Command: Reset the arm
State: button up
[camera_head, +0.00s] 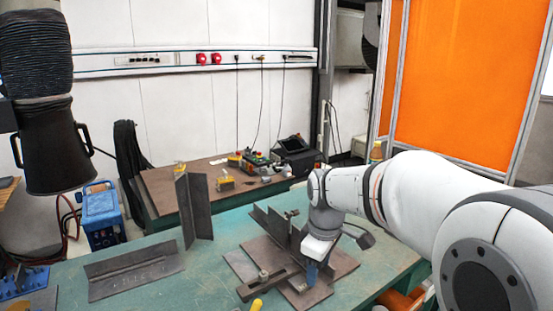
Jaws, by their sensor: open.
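My arm (400,190), white with dark joint rings, reaches in from the right of the head camera view. Its wrist bends down over the green table. My gripper (311,275) is open, pointing down at the right part of a brown metal plate assembly. Its fingertips are small in the picture, and I cannot tell whether they touch the plate. The plate assembly (335,262) has upright steel pieces (273,226) and a clamp bar (268,281) on it. My wrist hides part of the assembly.
The green table (210,285) also bears an upright angle piece (194,208) and a lying angle piece (135,270). A yellow-handled item (256,304) is at the front edge. A black extraction hood (52,150) hangs at left. A second bench (160,188) stands behind.

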jog(key=s+d+f+m, duration=0.1)
jog(key=s+d+m, duration=0.2)
jog(key=s, duration=0.6)
jog(key=s+d+f+m+t, duration=0.1)
jog(key=s+d+m, duration=0.1)
jog(key=s+m, duration=0.6)
jog(key=shift+s+d+f, duration=0.2)
jog(key=shift+s+d, duration=0.2)
jog(key=shift+s, duration=0.05)
